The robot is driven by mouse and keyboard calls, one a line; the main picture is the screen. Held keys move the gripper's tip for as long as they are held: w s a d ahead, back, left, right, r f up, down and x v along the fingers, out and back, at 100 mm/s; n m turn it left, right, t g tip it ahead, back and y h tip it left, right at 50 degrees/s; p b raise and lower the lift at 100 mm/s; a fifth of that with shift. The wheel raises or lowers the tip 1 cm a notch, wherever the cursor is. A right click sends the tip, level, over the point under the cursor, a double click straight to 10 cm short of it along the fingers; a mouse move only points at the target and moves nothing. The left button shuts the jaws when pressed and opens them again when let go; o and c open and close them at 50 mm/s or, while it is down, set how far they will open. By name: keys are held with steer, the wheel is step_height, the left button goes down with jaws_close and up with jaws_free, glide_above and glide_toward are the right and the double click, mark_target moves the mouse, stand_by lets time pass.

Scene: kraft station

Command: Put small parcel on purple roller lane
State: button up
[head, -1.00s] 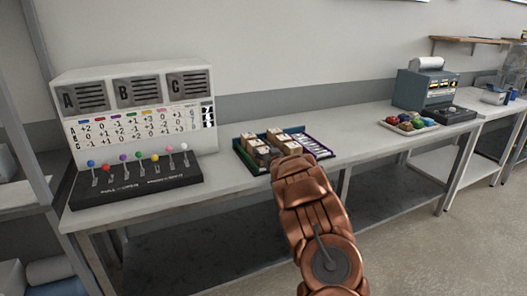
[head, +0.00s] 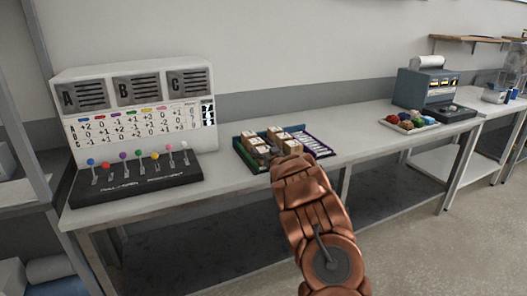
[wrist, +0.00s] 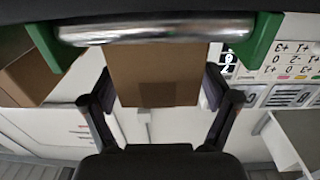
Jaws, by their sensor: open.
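A tray (head: 243,156) on the bench has a green left side and a purple right side with pale rollers, the purple roller lane (head: 317,148). Several brown parcels (head: 252,141) sit in its left and middle part. I cannot tell which is the small parcel. My gripper (wrist: 160,100) is open at the tray; my arm partly hides it in the head view. In the wrist view a brown parcel (wrist: 155,75) shows between its two dark fingers, with a gap visible on each side. A metal roller (wrist: 155,29) and green walls (wrist: 262,38) cross the top.
A panel with A, B and C grilles (head: 135,100) and a black lever box (head: 136,183) stand on the left. A tray of coloured items (head: 411,123) and a grey machine (head: 426,90) stand at the right. The bench (head: 365,140) between is clear.

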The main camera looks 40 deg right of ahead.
steer(key=shift+v, duration=1.1)
steer(key=s, duration=0.1)
steer(key=s+a+b, duration=0.1)
steer(key=s+f, duration=0.1)
steer(key=shift+a+b, duration=0.25)
steer(key=shift+b, duration=0.05)
steer(key=shift+v, duration=1.1)
steer(key=shift+r, duration=0.15)
